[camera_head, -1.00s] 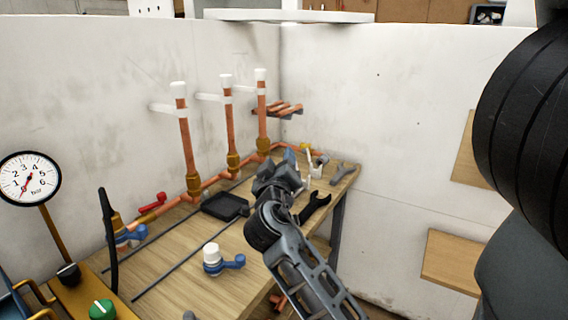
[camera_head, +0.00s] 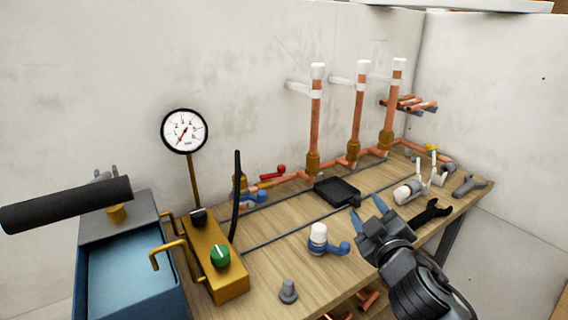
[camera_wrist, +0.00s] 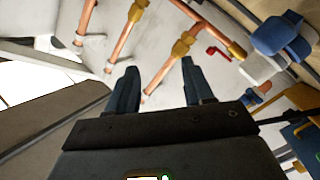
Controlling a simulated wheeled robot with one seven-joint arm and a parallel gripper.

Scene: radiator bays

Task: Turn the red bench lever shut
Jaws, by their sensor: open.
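The red bench lever (camera_head: 273,173) sits on the copper pipe low along the back wall, left of the three upright pipes. Its red handle points up and to the right in the head view. It also shows in the wrist view (camera_wrist: 217,53), beside a brass fitting. My gripper (camera_head: 370,212) is over the front right of the bench, to the right of the lever and well apart from it. Its two blue-tipped fingers also show in the wrist view (camera_wrist: 158,85), spread apart with nothing between them.
A blue valve with a white cap (camera_head: 319,238), a black tray (camera_head: 337,190) and a wrench (camera_head: 430,212) lie on the bench. A blue pump box (camera_head: 130,280), gold block (camera_head: 215,262), upright black hose (camera_head: 236,195) and gauge (camera_head: 184,131) stand left.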

